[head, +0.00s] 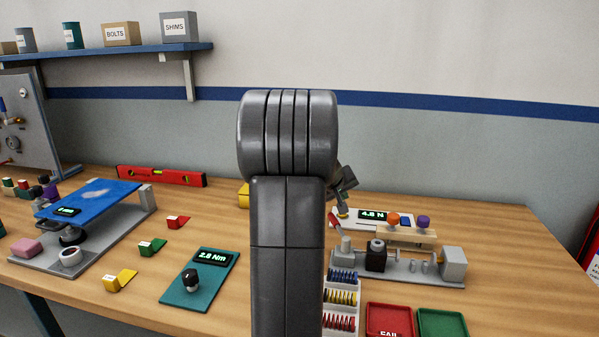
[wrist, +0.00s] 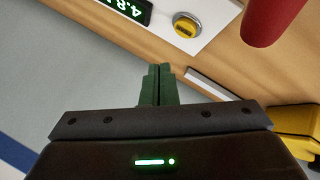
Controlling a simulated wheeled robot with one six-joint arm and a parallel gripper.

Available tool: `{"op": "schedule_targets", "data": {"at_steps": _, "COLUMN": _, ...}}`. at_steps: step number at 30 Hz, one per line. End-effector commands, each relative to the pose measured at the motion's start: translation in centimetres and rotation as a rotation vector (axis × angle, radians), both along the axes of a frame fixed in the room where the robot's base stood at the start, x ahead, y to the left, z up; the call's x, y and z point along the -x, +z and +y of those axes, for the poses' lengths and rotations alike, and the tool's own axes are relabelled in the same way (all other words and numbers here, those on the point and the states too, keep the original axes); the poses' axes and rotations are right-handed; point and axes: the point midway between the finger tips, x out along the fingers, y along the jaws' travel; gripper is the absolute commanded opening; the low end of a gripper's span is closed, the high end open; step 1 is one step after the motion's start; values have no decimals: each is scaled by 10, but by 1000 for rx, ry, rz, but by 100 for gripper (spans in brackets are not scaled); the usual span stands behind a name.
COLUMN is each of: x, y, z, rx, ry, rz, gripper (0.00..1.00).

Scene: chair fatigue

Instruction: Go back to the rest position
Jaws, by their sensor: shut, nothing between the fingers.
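My arm stands upright in the middle of the head view and hides part of the bench. My gripper (head: 342,206) shows only in part at the arm's right side, above the white panel with the 4.8 N display (head: 373,214). In the wrist view my gripper (wrist: 158,72) has its two green fingers together, with nothing between them. The wrist view also shows the panel's display (wrist: 130,8), a yellow knob (wrist: 186,26) and a red rounded thing (wrist: 272,18) close to the camera.
Right of my arm are a grey fixture (head: 453,265), a rack of coloured springs (head: 341,298), a red tray (head: 389,318) and a green tray (head: 442,322). To the left are a teal torque unit (head: 215,276), a blue plate (head: 88,199) and a red level (head: 162,176).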

Motion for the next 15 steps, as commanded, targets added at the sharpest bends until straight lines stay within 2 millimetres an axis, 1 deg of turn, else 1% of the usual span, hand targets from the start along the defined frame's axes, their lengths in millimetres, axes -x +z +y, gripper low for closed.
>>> {"op": "schedule_targets", "data": {"at_steps": 1, "x": 0, "y": 4, "z": -1, "rx": 1, "ry": 0, "rz": 1, "gripper": 0}}
{"op": "schedule_targets", "data": {"at_steps": 9, "x": 0, "y": 9, "z": -2, "rx": -1, "ry": -1, "rz": 2, "gripper": 0}}
{"op": "schedule_targets", "data": {"at_steps": 15, "x": 0, "y": 40, "z": -2, "rx": -1, "ry": 0, "rz": -2, "gripper": 0}}
